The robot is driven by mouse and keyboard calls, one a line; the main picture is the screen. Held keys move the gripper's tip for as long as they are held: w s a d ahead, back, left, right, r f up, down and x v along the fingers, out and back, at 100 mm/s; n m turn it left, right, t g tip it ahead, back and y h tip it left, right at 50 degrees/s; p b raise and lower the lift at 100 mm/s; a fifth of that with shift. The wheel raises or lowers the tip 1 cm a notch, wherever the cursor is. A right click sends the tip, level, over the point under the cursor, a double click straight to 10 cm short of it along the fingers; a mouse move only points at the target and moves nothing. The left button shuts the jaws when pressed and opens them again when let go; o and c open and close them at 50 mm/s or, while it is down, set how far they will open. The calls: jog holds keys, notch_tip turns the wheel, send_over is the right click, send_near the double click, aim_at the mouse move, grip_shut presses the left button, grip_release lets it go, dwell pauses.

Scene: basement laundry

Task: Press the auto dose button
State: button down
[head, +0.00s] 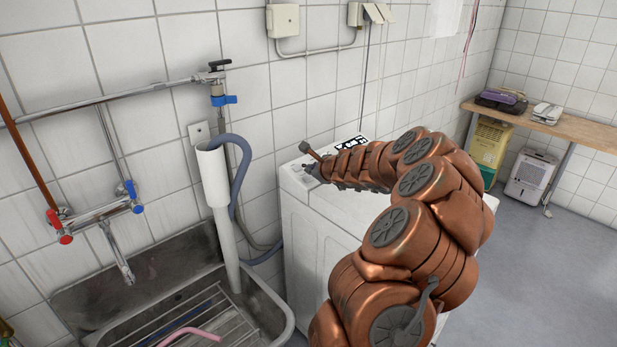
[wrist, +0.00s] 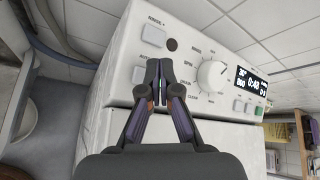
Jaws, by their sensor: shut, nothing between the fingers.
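The white washing machine (head: 322,247) stands right of the sink, and its front panel (wrist: 190,60) fills the middle of the wrist view. The panel has a round white knob (wrist: 212,75), a lit dark display (wrist: 252,86), a square button labelled Rinse+ (wrist: 155,36) and another square button (wrist: 139,74) below it. The fingers hide part of the panel.
A metal sink (head: 283,300) with a rack and a white standpipe (head: 217,190) with a grey hose is left of the machine. Taps and pipes run along the tiled wall. A wooden bench (head: 575,131) stands at the right, with open floor before it.

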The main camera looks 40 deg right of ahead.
aim_at(314, 188)
jog(key=r+p, duration=0.1)
jog(key=s+r+p, duration=0.1)
jog(key=r+p, duration=0.2)
jog(key=r, duration=0.1)
jog(key=shift+s+r, duration=0.1)
jog(key=shift+s, duration=0.15)
jog(key=shift+a, duration=0.1)
dwell(0.4)
